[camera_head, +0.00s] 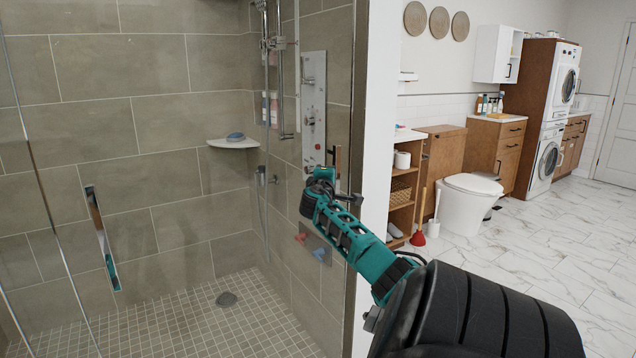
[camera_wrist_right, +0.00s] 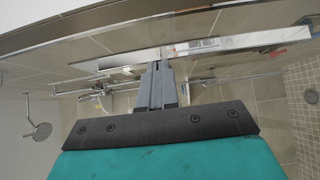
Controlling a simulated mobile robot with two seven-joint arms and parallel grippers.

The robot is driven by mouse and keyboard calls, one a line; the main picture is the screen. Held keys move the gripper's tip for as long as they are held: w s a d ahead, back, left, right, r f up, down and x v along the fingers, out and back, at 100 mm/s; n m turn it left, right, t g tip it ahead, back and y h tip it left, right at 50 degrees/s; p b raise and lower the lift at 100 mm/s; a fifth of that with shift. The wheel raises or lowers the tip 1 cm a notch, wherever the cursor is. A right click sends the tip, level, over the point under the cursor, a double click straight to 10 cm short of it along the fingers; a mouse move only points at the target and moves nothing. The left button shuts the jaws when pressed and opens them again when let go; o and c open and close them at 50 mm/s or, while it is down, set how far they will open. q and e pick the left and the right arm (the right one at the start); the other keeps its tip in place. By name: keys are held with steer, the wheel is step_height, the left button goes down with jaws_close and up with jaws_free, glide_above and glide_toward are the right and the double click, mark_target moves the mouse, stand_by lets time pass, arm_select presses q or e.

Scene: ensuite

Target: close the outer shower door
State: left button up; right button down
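The shower's clear glass door shows at the left, its edge (camera_head: 45,200) running down the frame. A vertical mirror-like handle (camera_head: 102,238) is mounted on the glass. My right arm reaches in from the lower right, and its gripper (camera_head: 335,165) is at the right end of the opening, by a thin upright strip. In the right wrist view, the fingers (camera_wrist_right: 163,75) are close together, with a long shiny metal bar (camera_wrist_right: 250,40) just past their tips. I cannot tell whether they touch it. My left gripper is out of view.
The tiled shower holds a corner shelf (camera_head: 233,143), a shower panel (camera_head: 313,105) and a floor drain (camera_head: 226,299). A white wall edge (camera_head: 378,120) stands beside my right arm. Beyond it are a plunger (camera_head: 419,235), a toilet (camera_head: 468,205) and open marble floor.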

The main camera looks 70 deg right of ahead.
steer(key=shift+s+d, duration=0.8)
steer(key=shift+d, duration=0.35)
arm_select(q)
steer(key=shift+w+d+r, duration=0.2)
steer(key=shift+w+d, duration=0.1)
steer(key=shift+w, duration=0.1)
arm_select(e)
steer(key=shift+s+d+r, duration=0.2)
steer(key=shift+d+r, duration=0.05)
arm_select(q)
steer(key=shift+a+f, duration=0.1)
